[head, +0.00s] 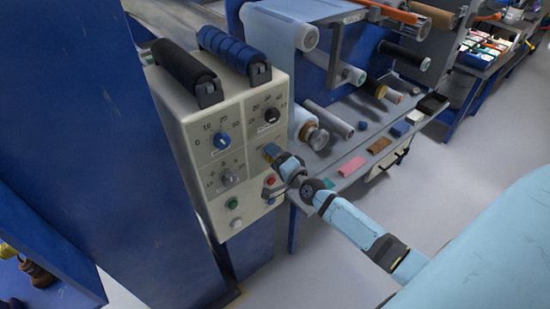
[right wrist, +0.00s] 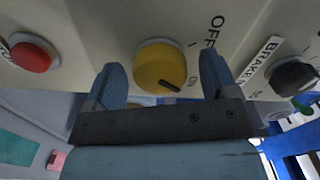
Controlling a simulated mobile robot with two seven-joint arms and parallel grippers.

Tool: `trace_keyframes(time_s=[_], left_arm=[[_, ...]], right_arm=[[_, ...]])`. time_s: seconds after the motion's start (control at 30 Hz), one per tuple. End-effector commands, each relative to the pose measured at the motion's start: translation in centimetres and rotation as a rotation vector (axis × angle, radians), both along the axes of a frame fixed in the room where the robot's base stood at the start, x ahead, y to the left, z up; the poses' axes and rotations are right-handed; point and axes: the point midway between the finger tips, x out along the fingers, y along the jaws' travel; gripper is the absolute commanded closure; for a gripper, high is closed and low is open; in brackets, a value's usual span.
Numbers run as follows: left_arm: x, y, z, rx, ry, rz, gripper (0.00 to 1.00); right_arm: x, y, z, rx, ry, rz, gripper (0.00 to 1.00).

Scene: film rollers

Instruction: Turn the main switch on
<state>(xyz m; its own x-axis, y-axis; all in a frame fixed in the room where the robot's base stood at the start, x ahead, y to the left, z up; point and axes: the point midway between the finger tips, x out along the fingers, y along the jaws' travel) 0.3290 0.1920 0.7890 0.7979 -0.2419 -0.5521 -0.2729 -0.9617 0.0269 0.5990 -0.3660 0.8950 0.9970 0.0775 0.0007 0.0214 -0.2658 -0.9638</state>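The main switch is a round yellow knob (right wrist: 160,66) on the control panel (head: 212,142). In the right wrist view, OFF and ON labels are printed to its right. Its short black mark slants toward the ON label. My right gripper (right wrist: 163,82) is open, with one blue finger on each side of the knob. Narrow gaps show between fingers and knob. In the head view, my right gripper (head: 270,153) is at the panel's right side and largely hides the knob. My left gripper is not in view.
A red button (right wrist: 34,53) and a black brake knob (right wrist: 292,75) flank the switch. The panel also carries a blue dial (head: 222,140), a grey dial (head: 229,178) and a green button (head: 233,204). A shelf with film rollers (head: 330,119) stands behind, right.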

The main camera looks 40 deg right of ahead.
Motion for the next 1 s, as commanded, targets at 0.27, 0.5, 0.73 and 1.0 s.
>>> trace_keyframes(time_s=[0.27, 0.5, 0.73, 1.0], left_arm=[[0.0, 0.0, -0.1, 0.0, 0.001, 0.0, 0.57], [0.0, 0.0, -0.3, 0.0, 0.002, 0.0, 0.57], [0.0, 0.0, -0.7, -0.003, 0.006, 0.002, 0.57], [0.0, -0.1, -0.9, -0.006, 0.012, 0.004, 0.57]], right_arm=[[-0.4, 0.0, 0.0, -0.001, 0.0, 0.001, 0.2], [-4.3, -0.3, -0.2, -0.001, 0.003, 0.001, 0.2], [-9.6, -0.7, -0.3, -0.002, 0.004, 0.002, 0.2], [-13.2, -1.0, -0.1, -0.002, 0.001, 0.0, 0.2]])
